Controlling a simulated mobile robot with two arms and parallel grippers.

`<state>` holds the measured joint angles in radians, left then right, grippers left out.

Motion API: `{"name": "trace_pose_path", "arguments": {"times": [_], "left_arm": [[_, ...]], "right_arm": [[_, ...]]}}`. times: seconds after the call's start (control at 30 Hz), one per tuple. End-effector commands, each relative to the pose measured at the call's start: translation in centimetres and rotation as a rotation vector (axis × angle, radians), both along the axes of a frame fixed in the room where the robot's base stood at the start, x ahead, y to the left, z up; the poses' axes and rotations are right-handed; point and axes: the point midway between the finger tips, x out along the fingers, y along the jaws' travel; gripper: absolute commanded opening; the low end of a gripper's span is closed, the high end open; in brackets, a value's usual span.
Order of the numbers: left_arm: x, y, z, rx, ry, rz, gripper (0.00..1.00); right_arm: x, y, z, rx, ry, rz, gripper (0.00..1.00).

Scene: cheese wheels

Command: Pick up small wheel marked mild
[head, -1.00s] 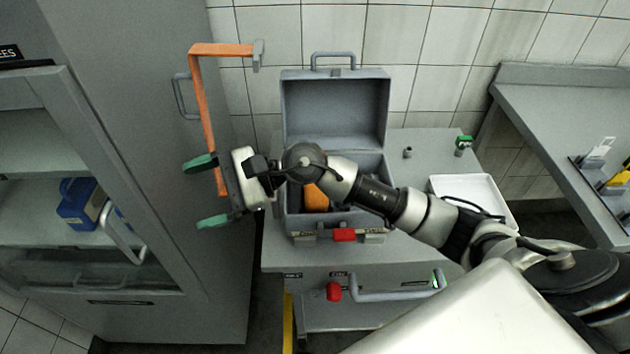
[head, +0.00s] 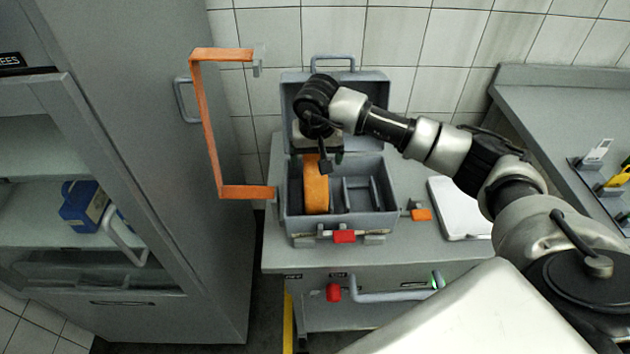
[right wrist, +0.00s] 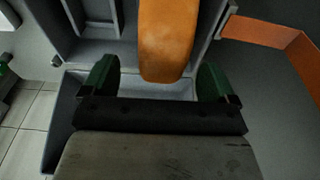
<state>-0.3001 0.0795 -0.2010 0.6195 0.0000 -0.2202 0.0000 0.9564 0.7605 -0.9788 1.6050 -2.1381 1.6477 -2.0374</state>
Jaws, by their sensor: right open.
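An orange wheel (head: 316,186) stands on edge in the left part of the open grey case (head: 372,222). No marking on it can be read. My right gripper (head: 318,150) is above the back of the case, over the wheel, mostly hidden by its own wrist in the head view. In the right wrist view, the open green fingers (right wrist: 156,82) lie on either side of the near end of the wheel (right wrist: 167,38), with gaps on both sides. They hold nothing. My left gripper is not in view.
The case's raised lid (head: 372,92) stands behind my wrist. An orange bracket (head: 207,130) reaches in beside the case on the left, near a grey cabinet (head: 215,260). A white tray (head: 455,208) lies at the right. The case's right part shows empty grey dividers.

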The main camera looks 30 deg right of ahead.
Motion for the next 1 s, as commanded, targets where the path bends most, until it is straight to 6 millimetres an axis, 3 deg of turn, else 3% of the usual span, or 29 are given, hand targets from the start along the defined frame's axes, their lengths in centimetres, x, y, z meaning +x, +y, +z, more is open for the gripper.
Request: {"name": "trace_pose_path", "arguments": {"times": [0.17,0.43,0.7,0.77,1.0], "left_arm": [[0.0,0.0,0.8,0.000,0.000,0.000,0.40],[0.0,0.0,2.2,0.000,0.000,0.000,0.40],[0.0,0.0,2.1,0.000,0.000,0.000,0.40],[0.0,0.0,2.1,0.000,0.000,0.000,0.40],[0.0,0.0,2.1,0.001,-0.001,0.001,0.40]], "right_arm": [[0.1,0.1,-1.3,0.002,0.004,0.001,0.88],[0.7,0.0,-5.1,0.004,0.003,-0.001,0.88],[0.8,0.0,-5.6,0.003,-0.002,0.002,0.88],[0.8,0.0,-5.6,0.003,-0.002,0.002,0.82],[0.8,0.0,-5.6,0.003,-0.001,0.001,0.45]]}}
